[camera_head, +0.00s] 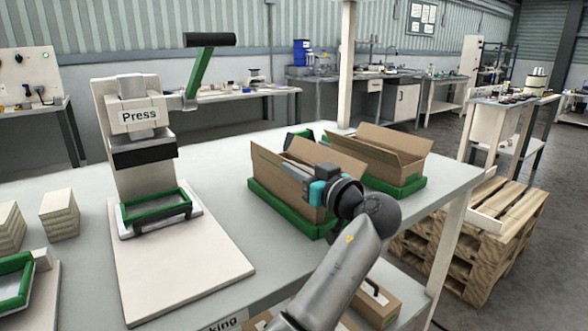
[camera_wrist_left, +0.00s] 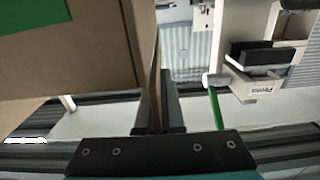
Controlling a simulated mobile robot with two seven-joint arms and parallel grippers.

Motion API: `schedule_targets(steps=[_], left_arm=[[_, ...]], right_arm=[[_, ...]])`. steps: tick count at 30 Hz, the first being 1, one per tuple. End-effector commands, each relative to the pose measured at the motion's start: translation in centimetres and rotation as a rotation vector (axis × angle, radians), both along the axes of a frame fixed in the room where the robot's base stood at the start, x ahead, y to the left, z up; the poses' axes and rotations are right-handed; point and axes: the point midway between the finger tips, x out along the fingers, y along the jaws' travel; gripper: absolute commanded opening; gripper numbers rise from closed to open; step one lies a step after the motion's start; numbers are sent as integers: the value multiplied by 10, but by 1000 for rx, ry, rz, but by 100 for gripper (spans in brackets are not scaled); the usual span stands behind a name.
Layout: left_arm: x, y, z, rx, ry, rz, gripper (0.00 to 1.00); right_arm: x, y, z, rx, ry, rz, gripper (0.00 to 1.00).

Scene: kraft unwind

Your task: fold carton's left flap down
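A brown open-topped carton (camera_head: 285,180) stands in a green tray (camera_head: 262,198) in the head view, with its upper flaps partly hidden by my arm. My left gripper (camera_head: 308,170) is at the carton's top, on its right end; its fingertips are hard to make out there. A large brown carton panel (camera_wrist_left: 75,60) fills the upper left, and a thin panel edge (camera_wrist_left: 155,55) runs down right by the fingers. I cannot tell whether they touch it. My right gripper is not in view.
A second open carton (camera_head: 380,150) stands in another green tray (camera_head: 400,187) behind to the right. A press (camera_head: 140,125) with a green lever stands on the left. The grey table is clear between the press board (camera_head: 180,265) and the first tray.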

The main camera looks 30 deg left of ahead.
Motion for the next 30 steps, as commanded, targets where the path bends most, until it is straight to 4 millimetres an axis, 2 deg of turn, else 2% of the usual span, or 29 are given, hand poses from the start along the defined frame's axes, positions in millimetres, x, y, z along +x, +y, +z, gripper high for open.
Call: schedule_targets(steps=[4,13,21,30], left_arm=[[1,0,1,13,29,1,0],[8,-3,2,77,188,1,0],[14,-6,0,151,367,1,0],[20,-8,-4,212,513,0,0]], right_arm=[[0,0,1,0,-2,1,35],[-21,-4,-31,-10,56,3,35],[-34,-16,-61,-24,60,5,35],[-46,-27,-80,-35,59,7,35]])
